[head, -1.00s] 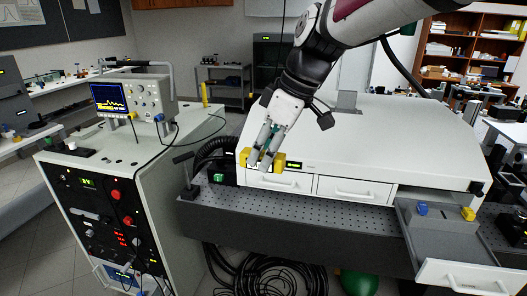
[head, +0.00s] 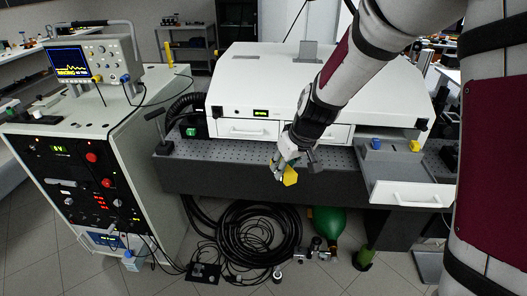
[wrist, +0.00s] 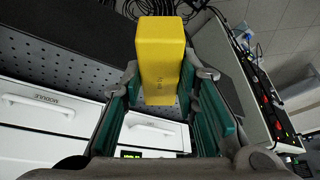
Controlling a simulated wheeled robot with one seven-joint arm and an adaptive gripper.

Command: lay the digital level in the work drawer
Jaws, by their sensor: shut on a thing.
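My gripper (head: 280,166) is shut on a yellow block-shaped thing, the digital level (head: 290,176). It is held in the air in front of the bench's front edge. In the wrist view the yellow level (wrist: 160,55) sits between the green-padded fingers (wrist: 165,95); its display is not visible. The work drawer (head: 408,195) is pulled out at the right of the white cabinet, to the right of my gripper. A small blue thing (head: 376,143) and a small yellow thing (head: 415,146) are at its back end. The drawer's front floor is bare.
The white cabinet (head: 290,85) has two shut drawers beside the open one. A perforated bench top (head: 225,160) runs before it. An instrument rack (head: 90,170) with an oscilloscope (head: 85,60) stands left.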

